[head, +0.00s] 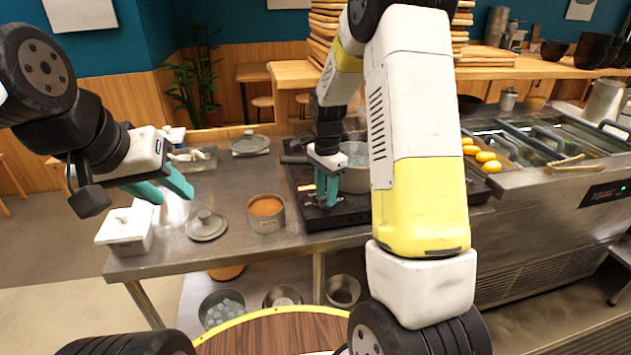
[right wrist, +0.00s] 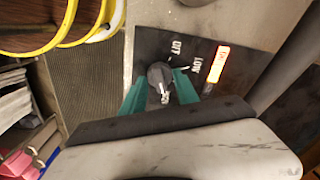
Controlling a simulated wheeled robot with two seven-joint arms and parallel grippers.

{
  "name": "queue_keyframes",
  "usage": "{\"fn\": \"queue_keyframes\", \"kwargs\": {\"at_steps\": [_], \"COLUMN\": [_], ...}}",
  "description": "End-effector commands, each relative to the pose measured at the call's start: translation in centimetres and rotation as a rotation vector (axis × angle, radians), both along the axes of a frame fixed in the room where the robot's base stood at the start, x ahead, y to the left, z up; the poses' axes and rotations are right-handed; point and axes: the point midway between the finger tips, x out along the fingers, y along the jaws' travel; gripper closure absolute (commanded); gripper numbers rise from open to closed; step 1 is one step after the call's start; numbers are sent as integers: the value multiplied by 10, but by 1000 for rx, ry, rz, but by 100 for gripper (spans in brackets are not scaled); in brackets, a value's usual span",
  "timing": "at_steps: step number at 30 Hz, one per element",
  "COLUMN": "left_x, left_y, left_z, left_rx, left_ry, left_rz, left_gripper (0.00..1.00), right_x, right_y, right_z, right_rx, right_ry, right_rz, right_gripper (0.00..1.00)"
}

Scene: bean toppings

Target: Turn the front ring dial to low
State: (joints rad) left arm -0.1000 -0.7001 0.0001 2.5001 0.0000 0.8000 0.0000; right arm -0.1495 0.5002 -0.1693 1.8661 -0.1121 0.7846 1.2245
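The front ring dial (right wrist: 160,76) is a dark round knob on the black stove panel (right wrist: 205,45). In the right wrist view, OFF and LOW are printed beside it, with an orange-lit label further right. My right gripper (right wrist: 160,88) has one green finger on each side of the dial, close against it with no clear gap. In the head view, my right gripper (head: 327,190) reaches down to the stove's front (head: 352,215), where its fingers hide the dial. My left gripper (head: 165,190) is open and empty above the left of the counter.
A grey pot (head: 357,178) stands on the stove right beside my right gripper. A bowl of reddish-brown food (head: 266,212) and a metal lid (head: 206,226) lie left of the stove. A white container (head: 125,228) stands under my left gripper.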

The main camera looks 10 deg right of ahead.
Motion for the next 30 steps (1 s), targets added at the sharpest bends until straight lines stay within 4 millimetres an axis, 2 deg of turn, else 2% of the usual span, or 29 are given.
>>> {"fn": "queue_keyframes", "kwargs": {"at_steps": [4,5,10,22,30], "left_x": [0,0,0,0,0], "left_y": [0,0,0,0,0], "left_z": [0,0,0,0,0], "left_rx": [0,0,0,0,0], "left_ry": [0,0,0,0,0], "left_rz": [0,0,0,0,0], "left_gripper": [64,64,64,64,64], "right_x": [0,0,0,0,0], "right_y": [0,0,0,0,0], "right_z": [0,0,0,1,1], "right_rx": [0,0,0,0,0], "right_ry": [0,0,0,-1,-1], "right_rz": [0,0,0,29,176], "right_gripper": [64,68,100,100,100]}}
